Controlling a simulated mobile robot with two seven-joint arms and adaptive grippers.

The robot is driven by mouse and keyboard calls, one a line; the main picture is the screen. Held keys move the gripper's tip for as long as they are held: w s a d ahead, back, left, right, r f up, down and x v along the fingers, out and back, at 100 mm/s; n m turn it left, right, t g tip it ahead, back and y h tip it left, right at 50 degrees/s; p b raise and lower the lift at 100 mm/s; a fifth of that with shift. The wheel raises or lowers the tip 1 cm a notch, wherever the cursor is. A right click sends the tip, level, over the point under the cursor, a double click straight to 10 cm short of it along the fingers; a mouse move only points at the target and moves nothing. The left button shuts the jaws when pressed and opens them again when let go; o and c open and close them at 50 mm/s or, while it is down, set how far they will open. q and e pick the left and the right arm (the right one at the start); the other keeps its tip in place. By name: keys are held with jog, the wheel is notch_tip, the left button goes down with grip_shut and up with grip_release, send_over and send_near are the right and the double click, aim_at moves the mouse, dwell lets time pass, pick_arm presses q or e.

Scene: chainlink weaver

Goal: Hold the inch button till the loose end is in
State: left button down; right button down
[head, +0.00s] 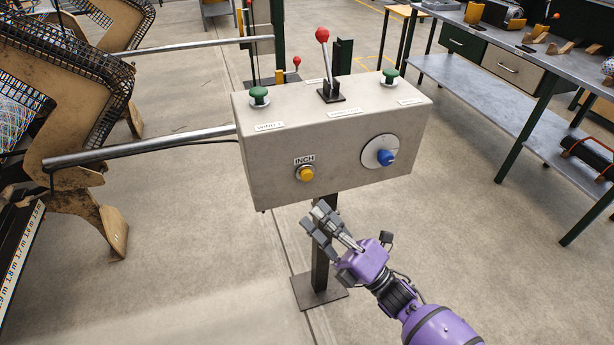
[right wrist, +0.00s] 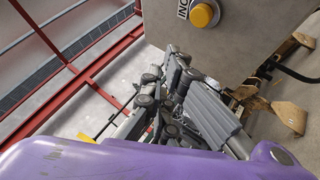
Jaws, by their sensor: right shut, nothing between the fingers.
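The yellow inch button (head: 305,174) sits on the front face of a grey control box (head: 335,140) under a label reading INCH. It also shows near the top of the right wrist view (right wrist: 204,15). My right gripper (head: 318,217) is shut and empty, just below the box's front face and a little below and right of the button. It does not touch the button in the head view. My left gripper is not in view. The loose end cannot be made out; mesh rolls (head: 62,70) stand at the left.
The box also bears a blue knob (head: 386,157), two green buttons (head: 259,96) and a red-topped lever (head: 322,36). It stands on a dark post (head: 320,265). A metal bar (head: 150,146) runs left from it. A workbench (head: 510,80) stands at right. The floor between is clear.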

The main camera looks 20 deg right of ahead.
aim_at(307, 175)
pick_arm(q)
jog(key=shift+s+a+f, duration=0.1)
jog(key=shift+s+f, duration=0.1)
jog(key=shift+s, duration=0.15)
pick_arm(e)
jog(key=s+n+g, duration=0.1)
jog(key=n, duration=0.1)
jog(key=s+n+g, duration=0.1)
jog(key=n+g, duration=0.1)
jog(key=s+n+g, duration=0.1)
jog(key=n+g, duration=0.1)
jog(key=shift+n, duration=0.3)
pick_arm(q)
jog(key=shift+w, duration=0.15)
